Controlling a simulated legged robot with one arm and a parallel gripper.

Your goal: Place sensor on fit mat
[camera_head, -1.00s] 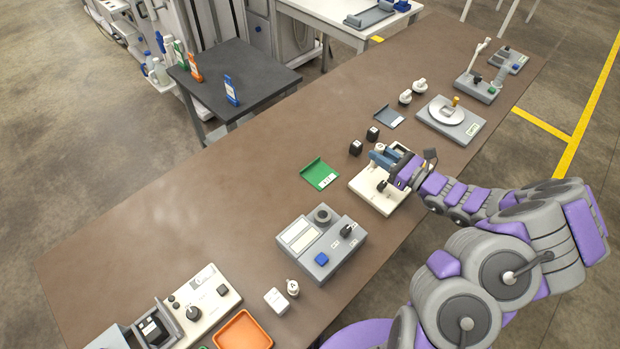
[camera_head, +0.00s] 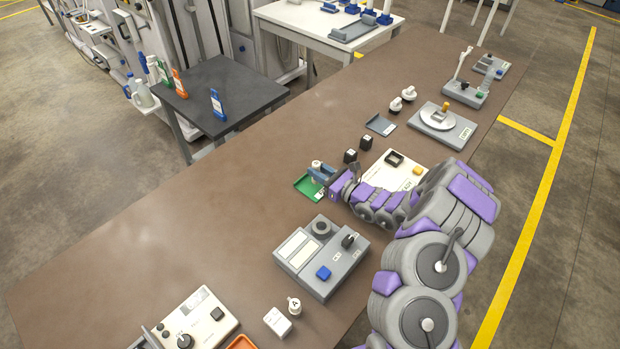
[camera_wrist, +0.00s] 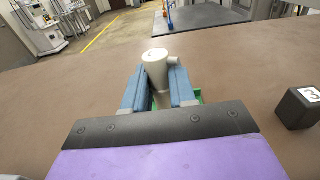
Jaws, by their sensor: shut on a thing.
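A pale grey-white sensor (camera_wrist: 155,66) with a round top and a short side stub stands upright between the blue fingers of my gripper (camera_wrist: 159,88) in the wrist view. In the head view, the sensor (camera_head: 316,164) shows as a small pale top at my gripper (camera_head: 319,172), which is shut on it. The green mat (camera_head: 303,185) with a raised edge, probably the fit mat, lies beneath the gripper and is partly covered by it. Its label is too small to read. Green (camera_wrist: 203,94) also shows behind the fingers in the wrist view. The sensor's lower end is hidden, so contact cannot be told.
Black cubes (camera_head: 365,143) stand right of the mat; one (camera_wrist: 300,107) shows in the wrist view. A white board (camera_head: 377,170) lies beside my arm. A grey device (camera_head: 322,258) stands nearer. The brown table (camera_head: 170,225) is clear to the left.

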